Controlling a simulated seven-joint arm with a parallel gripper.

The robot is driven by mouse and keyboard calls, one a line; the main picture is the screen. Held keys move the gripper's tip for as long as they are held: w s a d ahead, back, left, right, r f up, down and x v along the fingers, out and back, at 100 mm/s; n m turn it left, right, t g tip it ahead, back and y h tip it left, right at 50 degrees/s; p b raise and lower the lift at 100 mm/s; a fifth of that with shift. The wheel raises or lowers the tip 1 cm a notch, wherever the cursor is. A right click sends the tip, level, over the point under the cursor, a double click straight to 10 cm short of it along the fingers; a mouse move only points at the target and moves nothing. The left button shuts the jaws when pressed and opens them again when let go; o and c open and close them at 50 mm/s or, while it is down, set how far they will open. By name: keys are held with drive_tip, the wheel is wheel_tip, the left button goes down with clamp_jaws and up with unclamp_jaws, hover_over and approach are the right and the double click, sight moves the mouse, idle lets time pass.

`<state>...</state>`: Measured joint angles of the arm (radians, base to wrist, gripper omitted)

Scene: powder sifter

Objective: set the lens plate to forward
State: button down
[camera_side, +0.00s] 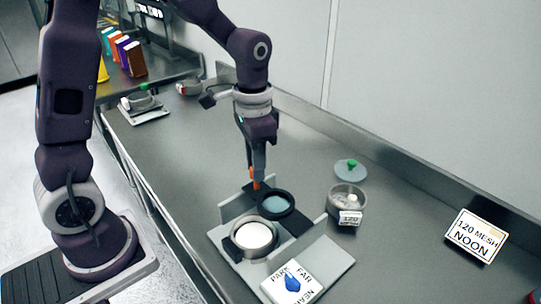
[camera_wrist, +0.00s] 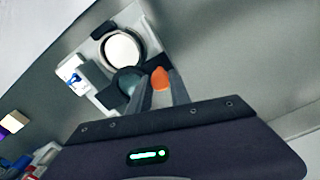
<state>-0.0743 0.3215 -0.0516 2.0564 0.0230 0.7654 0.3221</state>
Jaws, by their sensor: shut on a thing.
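The lens plate is a dark sliding plate with a round blue-grey lens (camera_side: 276,203) in a black ring, set in a grey frame (camera_side: 322,238). An orange handle (camera_side: 256,184) stands at its back end. My gripper (camera_side: 257,174) points down and is shut on this handle. In the wrist view the orange handle (camera_wrist: 160,79) shows between the fingertips, and the lens (camera_wrist: 127,80) is partly hidden beside a finger.
A card (camera_side: 292,284) with PARK, FAR, NEAR and a blue mark lies at the frame's front. A labelled round container (camera_side: 347,199) and a grey lid with green knob (camera_side: 350,171) are to the right.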

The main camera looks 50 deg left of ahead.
drive_tip(key=s, duration=0.6)
drive_tip(key=shift+s, duration=0.2)
drive_tip(key=c, duration=1.2)
unclamp_jaws()
drive_tip(key=shift+r, duration=0.15)
wheel_tip(320, 180, up, 7)
drive_tip(key=shift+f, duration=0.1)
